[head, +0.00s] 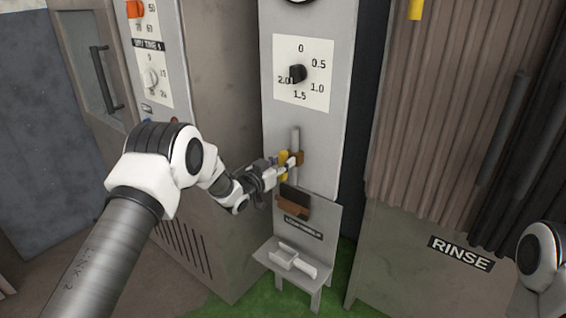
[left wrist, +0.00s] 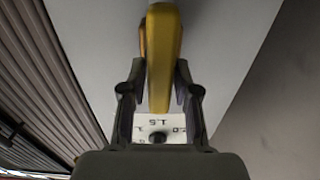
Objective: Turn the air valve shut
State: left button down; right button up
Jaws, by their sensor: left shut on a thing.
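The air valve has a yellow lever (head: 284,164) and a brass-coloured body (head: 299,158) on a thin vertical pipe (head: 295,140), in front of a light grey panel. My left gripper (head: 284,167) is at the lever, shut on it. In the left wrist view the yellow lever (left wrist: 164,60) runs between the two fingers of the gripper (left wrist: 159,88). The fingers hide part of the valve in the head view. I cannot tell the lever's exact angle to the pipe. My right gripper is out of view; only part of my right arm shows at the right edge.
A dial with a black knob (head: 297,73) sits above the valve. A brown holder with a dark block (head: 294,198) is below it, above a small grey stand (head: 287,252). A cabinet (head: 230,150) stands close on the left, a brown curtain and RINSE panel (head: 460,253) on the right.

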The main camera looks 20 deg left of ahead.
pick_arm(q)
jog(key=shift+m, duration=0.3)
jog(key=m, duration=0.1)
jog(key=m+b, duration=0.2)
jog(key=shift+s+d+f, duration=0.1)
jog(key=shift+d+f, duration=0.15)
jog(key=shift+s+d+f+m+b, duration=0.1)
jog(key=shift+d+f+m+b, duration=0.1)
jog(key=shift+m+b, duration=1.7)
jog(key=shift+d+f+m+b, duration=0.15)
jog(key=shift+m+b, duration=0.85)
jog(key=shift+m, duration=1.85)
jog(key=shift+s+d+f+m+b, duration=0.1)
jog(key=shift+f+m+b, duration=0.15)
jog(key=shift+m+b, duration=1.65)
jog(key=shift+m+p, duration=0.45)
jog(key=shift+m, duration=0.1)
jog(key=c, duration=1)
grip_release()
jog(key=shift+a, duration=0.1)
